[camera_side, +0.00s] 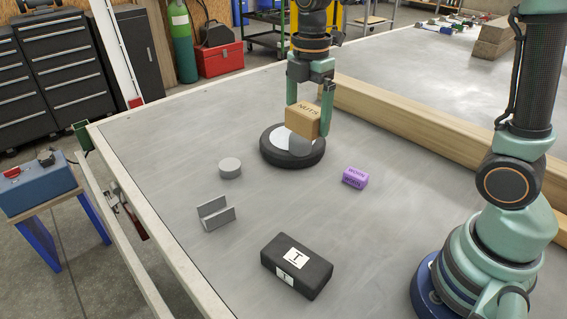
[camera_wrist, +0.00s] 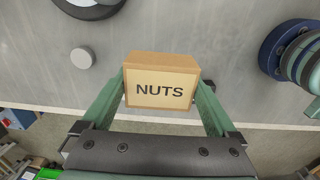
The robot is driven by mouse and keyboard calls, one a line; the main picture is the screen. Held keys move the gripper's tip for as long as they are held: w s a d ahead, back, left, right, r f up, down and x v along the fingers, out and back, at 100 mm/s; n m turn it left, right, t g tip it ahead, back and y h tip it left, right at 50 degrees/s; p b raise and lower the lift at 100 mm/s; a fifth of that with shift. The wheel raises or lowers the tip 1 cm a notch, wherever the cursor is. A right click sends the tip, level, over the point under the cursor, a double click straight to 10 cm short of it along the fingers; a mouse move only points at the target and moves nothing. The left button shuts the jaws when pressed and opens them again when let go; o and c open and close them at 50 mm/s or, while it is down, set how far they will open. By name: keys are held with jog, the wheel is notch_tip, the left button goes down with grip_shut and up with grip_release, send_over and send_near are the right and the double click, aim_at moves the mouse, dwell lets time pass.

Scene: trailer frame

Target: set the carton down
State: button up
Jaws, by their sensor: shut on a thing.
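The carton (camera_side: 303,121) is a tan box marked NUTS, and it shows large in the wrist view (camera_wrist: 161,88). My gripper (camera_side: 310,103) points down and is shut on it, one finger on each side. In the side view the carton overlaps a black ring-shaped thing (camera_side: 274,153) with a pale centre. The carton looks held up above the table, but I cannot tell the gap beneath it. In the wrist view the spot directly under the carton is hidden.
A grey disc (camera_side: 230,168) and a grey angled bracket (camera_side: 215,213) stand to the left. A purple block (camera_side: 355,178) lies to the right, and a black case (camera_side: 297,266) in front. A wooden beam (camera_side: 400,120) runs behind. The table between them is bare.

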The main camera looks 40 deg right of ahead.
send_over(275, 191)
jog(key=f, duration=0.1)
notch_tip(275, 191, down, 20)
jog(key=shift+a+r, duration=0.1)
jog(key=shift+r, duration=0.05)
dwell(0.4)
jog(key=o, duration=1.3)
jog(key=shift+f, duration=0.2)
jog(key=shift+o, duration=0.2)
jog(key=shift+r, duration=0.1)
